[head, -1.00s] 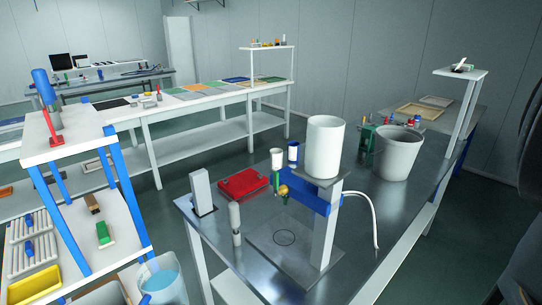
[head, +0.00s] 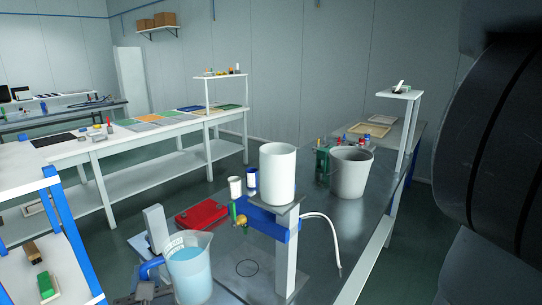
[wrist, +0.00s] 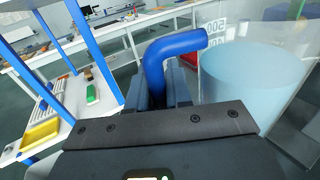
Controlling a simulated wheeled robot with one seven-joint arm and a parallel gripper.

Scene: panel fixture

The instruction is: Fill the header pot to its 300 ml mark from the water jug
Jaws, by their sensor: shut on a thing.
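The water jug (head: 190,272) is clear with pale blue water in it and a blue handle. It stands roughly upright at the lower middle of the head view, in front of the steel bench. My gripper (head: 146,290) is shut on the blue handle (wrist: 166,55); the wrist view shows the jug's water (wrist: 245,85) beside it and part of a "500" marking. The white cylindrical header pot (head: 277,174) stands on a raised platform (head: 283,209) on a post, up and right of the jug. Its inside and marks are not visible.
A blue bracket with a brass valve (head: 241,220) is below the pot, and a white hose (head: 328,232) hangs at its right. A red case (head: 202,214), small white and blue containers and a grey bucket (head: 350,173) stand on the bench. A blue-framed shelf (head: 62,225) is at left.

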